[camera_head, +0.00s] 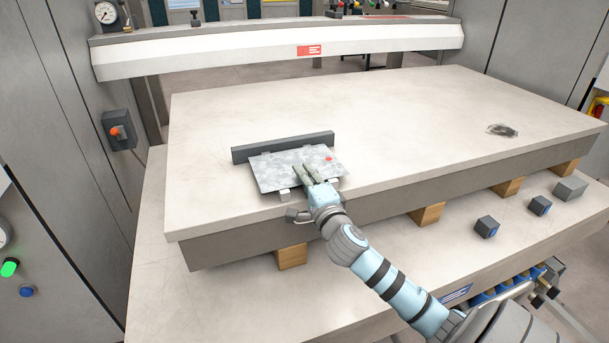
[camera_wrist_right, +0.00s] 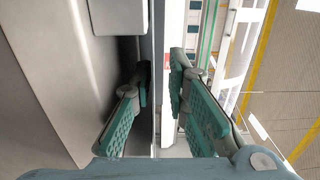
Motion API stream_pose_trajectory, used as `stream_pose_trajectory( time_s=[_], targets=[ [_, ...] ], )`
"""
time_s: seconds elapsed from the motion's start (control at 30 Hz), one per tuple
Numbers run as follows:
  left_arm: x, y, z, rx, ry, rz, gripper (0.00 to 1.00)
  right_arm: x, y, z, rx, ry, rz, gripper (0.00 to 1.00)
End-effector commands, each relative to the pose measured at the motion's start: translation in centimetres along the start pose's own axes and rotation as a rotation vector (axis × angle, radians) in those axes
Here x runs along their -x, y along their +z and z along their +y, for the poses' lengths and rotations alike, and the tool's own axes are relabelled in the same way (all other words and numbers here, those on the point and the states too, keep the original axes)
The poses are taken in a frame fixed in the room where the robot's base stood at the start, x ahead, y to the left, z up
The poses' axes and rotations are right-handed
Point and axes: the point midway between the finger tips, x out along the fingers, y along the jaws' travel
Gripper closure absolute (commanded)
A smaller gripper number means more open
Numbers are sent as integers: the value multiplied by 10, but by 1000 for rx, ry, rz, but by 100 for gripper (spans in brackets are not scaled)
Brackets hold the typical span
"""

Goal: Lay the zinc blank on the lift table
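The zinc blank (camera_head: 275,172) is a mottled grey sheet with a red dot near its right end. In the head view it lies roughly flat on or just above the large pale slab (camera_head: 420,125), in front of a dark grey bar (camera_head: 283,147). Small light blocks (camera_head: 285,196) show at its front edge. My right gripper (camera_head: 306,174) is at the blank's front edge, its fingertips overlapping the sheet in the picture. In the right wrist view the fingers (camera_wrist_right: 160,90) stand apart with a narrow strip between them; contact is unclear. My left gripper is out of view.
The slab rests on wooden blocks (camera_head: 427,213) over a lower pale surface (camera_head: 215,288). Several grey blocks (camera_head: 487,227) stand on that surface at right. A white beam (camera_head: 280,52) crosses behind. The slab's right half is mostly clear.

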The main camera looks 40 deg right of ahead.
Motion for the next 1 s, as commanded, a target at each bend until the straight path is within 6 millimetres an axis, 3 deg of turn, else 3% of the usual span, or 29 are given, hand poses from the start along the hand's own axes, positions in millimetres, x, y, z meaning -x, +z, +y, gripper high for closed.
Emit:
stream_pose_trajectory(
  time_s=[0.03,0.17,0.5,0.6,1.0],
  targets=[
    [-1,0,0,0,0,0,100,1,-1,9,-5,19,5,72],
    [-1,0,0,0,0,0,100,12,-1,9,-3,20,4,72],
    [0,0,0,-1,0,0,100,100,0,2,0,7,2,72],
    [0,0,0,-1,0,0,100,116,1,0,0,3,3,72],
    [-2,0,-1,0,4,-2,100,123,3,-4,5,-4,1,72]
  ],
)
